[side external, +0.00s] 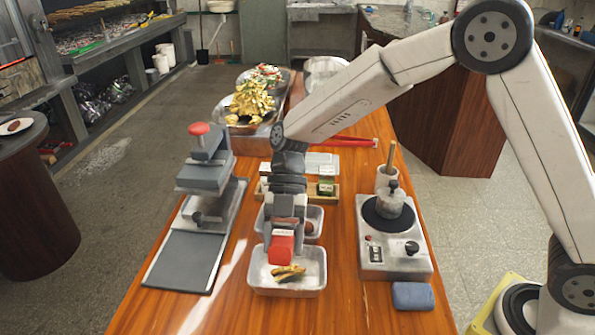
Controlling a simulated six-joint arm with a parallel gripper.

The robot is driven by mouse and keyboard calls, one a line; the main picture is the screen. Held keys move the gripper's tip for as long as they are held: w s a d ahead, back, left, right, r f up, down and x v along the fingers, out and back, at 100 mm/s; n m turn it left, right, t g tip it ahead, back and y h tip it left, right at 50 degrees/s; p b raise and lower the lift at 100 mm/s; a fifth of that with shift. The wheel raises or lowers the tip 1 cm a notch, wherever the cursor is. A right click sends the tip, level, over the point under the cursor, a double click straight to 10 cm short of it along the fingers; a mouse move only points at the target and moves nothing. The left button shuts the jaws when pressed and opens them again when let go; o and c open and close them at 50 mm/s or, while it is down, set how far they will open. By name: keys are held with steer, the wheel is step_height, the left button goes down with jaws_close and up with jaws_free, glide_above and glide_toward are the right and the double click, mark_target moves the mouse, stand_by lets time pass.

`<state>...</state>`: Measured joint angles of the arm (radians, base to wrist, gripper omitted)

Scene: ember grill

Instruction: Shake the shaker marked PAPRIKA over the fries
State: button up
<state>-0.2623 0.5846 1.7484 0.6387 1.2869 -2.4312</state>
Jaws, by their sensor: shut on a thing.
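My gripper (286,228) points down over the near metal tray and is shut on a red and white shaker (282,248). I cannot read its label from here. The shaker hangs just above the fries (288,273), a small yellow-brown heap in the near metal tray (318,285). The shaker looks tipped over, but its exact tilt is hard to tell. A wooden rack (334,195) behind my gripper holds a green shaker (326,184) and other small items, partly hidden by my arm.
A second metal tray (317,218) sits just behind the near one. A grey press (205,165) with a red knob stands left. A hot-plate unit (394,262) and a blue sponge (413,296) are on the right. Food platters (252,105) stand at the back.

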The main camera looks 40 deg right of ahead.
steer(key=shift+r, duration=0.35)
steer(key=shift+f, duration=1.8)
steer(key=shift+r, duration=0.15)
steer(key=shift+r, duration=2.4)
steer(key=shift+s, duration=0.1)
